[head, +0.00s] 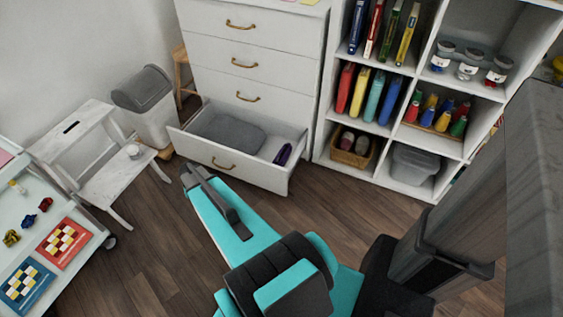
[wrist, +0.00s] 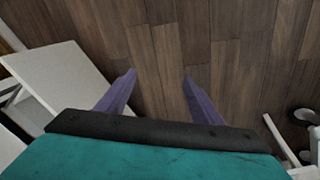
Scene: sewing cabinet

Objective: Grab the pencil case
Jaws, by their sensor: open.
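The pencil case appears to be the small dark purple item (head: 283,154) lying at the right end of the open bottom drawer (head: 249,171) in the head view. It does not show in the wrist view. My gripper (head: 187,177) is in front of the drawer's left end in the head view, well to the left of the purple item and apart from it. In the wrist view my gripper's two fingers (wrist: 158,76) stand apart with only wooden floor behind them. It is open and empty.
A grey folded item (head: 228,132) lies in the drawer's left part. A white step stool (head: 100,165) and a grey-lidded bin (head: 146,105) stand left. A white shelf unit (head: 322,155) stands right of the drawers. The floor (head: 150,235) in front is clear.

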